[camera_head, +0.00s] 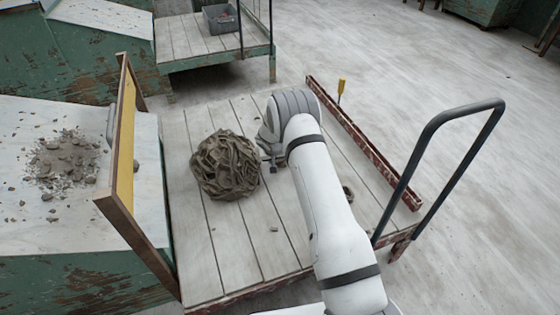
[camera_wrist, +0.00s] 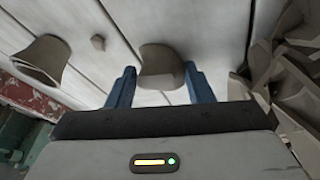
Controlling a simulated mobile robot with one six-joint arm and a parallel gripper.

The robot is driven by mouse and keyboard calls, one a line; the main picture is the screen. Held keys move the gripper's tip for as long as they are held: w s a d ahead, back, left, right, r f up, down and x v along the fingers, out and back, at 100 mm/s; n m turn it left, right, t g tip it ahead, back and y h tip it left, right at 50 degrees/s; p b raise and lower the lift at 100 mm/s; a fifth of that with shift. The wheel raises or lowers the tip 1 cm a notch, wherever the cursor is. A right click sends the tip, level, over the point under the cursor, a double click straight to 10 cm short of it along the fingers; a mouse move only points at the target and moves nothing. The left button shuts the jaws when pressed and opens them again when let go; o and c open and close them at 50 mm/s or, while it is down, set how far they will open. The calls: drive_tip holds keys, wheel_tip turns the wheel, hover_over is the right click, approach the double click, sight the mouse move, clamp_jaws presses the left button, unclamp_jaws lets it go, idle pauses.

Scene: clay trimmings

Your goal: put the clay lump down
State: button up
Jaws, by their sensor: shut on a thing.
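A grey-brown clay lump (camera_wrist: 162,66) sits between the two blue fingers of my gripper (camera_wrist: 156,88) in the wrist view, and the fingers are shut on it. In the head view my gripper (camera_head: 271,164) is over the plank cart deck (camera_head: 235,235), just right of a large crumpled brown bundle (camera_head: 225,166). The held lump is hidden there by my gripper. White planks show close behind the lump in the wrist view; I cannot tell whether it touches them.
The bundle's folds (camera_wrist: 288,85) crowd the wrist view's right side. A yellow-faced board (camera_head: 125,150) stands at the deck's left, a red rail (camera_head: 360,140) and grey handle (camera_head: 440,125) at its right.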

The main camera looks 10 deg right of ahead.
drive_tip(key=shift+r, duration=0.15)
drive_tip(key=shift+f, duration=0.2)
drive_tip(key=o, duration=1.2)
drive_tip(key=shift+c, duration=0.2)
drive_tip(key=shift+r, duration=0.1)
